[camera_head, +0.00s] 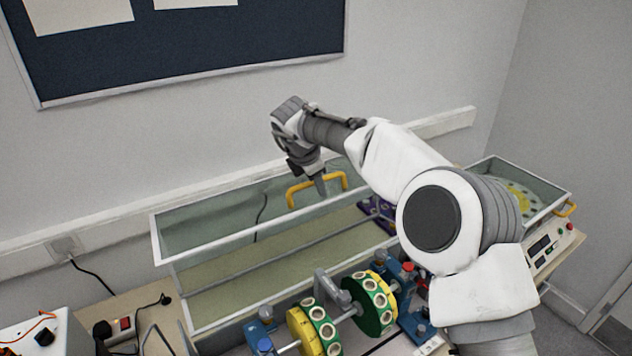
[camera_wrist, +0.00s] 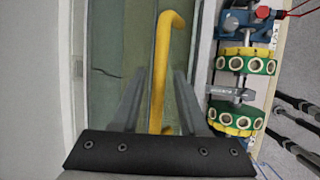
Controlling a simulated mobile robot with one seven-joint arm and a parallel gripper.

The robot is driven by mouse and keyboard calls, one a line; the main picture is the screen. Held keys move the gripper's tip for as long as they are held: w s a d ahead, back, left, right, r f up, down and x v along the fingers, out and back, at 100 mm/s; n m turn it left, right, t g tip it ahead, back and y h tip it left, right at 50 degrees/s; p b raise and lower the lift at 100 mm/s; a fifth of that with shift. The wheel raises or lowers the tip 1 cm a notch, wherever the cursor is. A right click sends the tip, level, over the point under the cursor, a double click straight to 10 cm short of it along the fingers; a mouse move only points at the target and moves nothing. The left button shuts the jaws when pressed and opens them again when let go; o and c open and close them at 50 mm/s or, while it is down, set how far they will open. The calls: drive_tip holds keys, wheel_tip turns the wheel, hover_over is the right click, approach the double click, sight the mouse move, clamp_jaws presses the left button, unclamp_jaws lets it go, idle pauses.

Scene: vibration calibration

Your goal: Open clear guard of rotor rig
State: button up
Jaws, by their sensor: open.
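The clear guard (camera_head: 165,262), a long see-through box with white edges, is swung back behind the rotor rig. The rig's green and yellow discs (camera_head: 370,304) stand uncovered in front of it; they also show in the wrist view (camera_wrist: 246,66). The guard's yellow handle (camera_head: 299,187) is at its upper edge. My gripper (camera_head: 321,188) is at the handle, pointing down. In the wrist view, the yellow handle (camera_wrist: 160,82) runs between the two open fingers of my gripper (camera_wrist: 159,76), with gaps on both sides. I cannot tell whether either finger touches it.
A second clear-covered unit (camera_head: 553,208) with a yellow handle and control panel stands at the right.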

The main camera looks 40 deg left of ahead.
drive_tip(key=b+v, duration=0.1)
drive_tip(key=v, duration=1.6)
drive_tip(key=shift+r+b, duration=0.2)
drive_tip(key=shift+b, duration=0.15)
